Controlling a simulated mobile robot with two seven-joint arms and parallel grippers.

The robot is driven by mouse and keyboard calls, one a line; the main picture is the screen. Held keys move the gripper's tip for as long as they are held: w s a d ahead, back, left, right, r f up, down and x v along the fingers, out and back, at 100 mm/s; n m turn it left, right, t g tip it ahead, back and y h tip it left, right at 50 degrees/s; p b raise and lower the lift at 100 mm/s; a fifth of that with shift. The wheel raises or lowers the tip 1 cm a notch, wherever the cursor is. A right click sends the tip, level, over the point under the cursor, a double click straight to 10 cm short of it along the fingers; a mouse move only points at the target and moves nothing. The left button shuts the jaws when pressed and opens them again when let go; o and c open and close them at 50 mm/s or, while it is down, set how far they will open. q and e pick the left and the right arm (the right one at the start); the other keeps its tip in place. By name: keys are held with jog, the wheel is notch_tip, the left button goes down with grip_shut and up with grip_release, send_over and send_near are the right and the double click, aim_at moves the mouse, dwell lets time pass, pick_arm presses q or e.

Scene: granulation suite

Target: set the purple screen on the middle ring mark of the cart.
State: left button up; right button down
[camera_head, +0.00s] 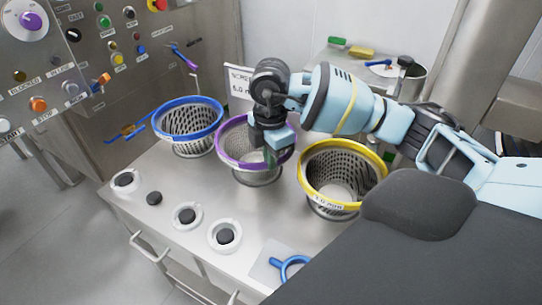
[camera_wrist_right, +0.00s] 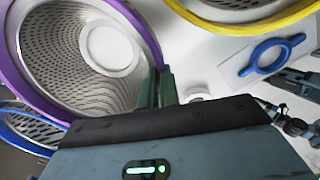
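The purple screen (camera_head: 226,143) is a perforated metal basket with a purple rim, upright on the cart (camera_head: 150,215) between the blue and yellow screens. My right gripper (camera_head: 271,156) is over its near right rim. In the right wrist view, the fingers (camera_wrist_right: 160,88) stand close together with the purple rim (camera_wrist_right: 150,38) between them, one inside the basket and one outside; they look shut on it. White rings with dark centres lie along the cart's front: a left one (camera_head: 125,181), a middle one (camera_head: 187,216) and a right one (camera_head: 225,236).
A blue screen (camera_head: 188,107) stands left of the purple one, and a yellow screen (camera_head: 313,180) close on its right. A blue ring-shaped tool (camera_head: 292,268) lies at the front right. A control panel (camera_head: 60,70) rises at the left.

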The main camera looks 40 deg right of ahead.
jog(key=c, duration=1.6)
grip_release()
jog(key=shift+o, duration=0.2)
notch_tip(320, 180, up, 6)
jog(key=shift+r, duration=0.95)
